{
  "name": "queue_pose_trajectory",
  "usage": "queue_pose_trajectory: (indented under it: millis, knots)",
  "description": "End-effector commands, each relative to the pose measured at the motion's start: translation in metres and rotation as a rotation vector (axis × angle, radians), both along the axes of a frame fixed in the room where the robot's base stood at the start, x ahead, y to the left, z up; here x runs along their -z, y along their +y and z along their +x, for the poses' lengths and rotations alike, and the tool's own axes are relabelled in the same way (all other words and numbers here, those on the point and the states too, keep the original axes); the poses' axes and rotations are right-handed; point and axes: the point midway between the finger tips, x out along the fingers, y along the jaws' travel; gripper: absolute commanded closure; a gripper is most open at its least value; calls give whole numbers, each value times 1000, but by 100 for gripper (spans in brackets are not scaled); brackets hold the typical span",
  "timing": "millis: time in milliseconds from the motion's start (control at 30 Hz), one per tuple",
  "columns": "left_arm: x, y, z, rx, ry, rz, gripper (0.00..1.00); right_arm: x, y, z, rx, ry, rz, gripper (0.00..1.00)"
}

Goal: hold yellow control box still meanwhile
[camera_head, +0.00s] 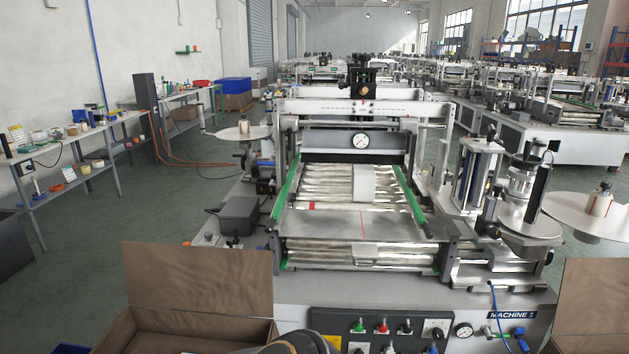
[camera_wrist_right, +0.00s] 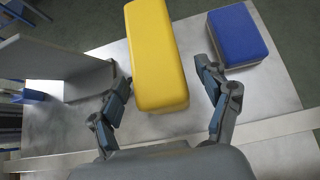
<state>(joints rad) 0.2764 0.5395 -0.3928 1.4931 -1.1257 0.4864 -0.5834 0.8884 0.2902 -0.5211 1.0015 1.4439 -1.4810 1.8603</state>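In the right wrist view a yellow control box (camera_wrist_right: 157,60) lies lengthwise on a pale metal surface, reaching from the top edge to the middle. My right gripper (camera_wrist_right: 165,78) is open, with one finger on each side of the box's near end. The left finger looks very close to the box; whether it touches cannot be told. A visible gap separates the right finger from it. I cannot make out the yellow box clearly in the head view. My left gripper is not in view.
In the right wrist view a blue box (camera_wrist_right: 238,35) stands right of the yellow one, and a grey plate (camera_wrist_right: 62,65) is on the left. In the head view the labelling machine (camera_head: 280,287) fills the middle, with an open cardboard box (camera_head: 198,290) at front left.

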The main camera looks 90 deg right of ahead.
Motion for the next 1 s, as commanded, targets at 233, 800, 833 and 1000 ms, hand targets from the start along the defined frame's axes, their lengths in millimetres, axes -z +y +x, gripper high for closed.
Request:
queue_pose_trajectory:
  millis: [233, 800, 833, 1000]
  knots:
    - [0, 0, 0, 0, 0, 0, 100, -1, -2, 0, 1, -1, 0, 23]
    - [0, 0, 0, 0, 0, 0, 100, -64, -80, 1, 2, -2, 0, 23]
    - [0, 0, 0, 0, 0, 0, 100, -66, -83, 1, 2, -1, 0, 23]
    - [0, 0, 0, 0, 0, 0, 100, -74, -92, 0, 0, 0, 1, 23]
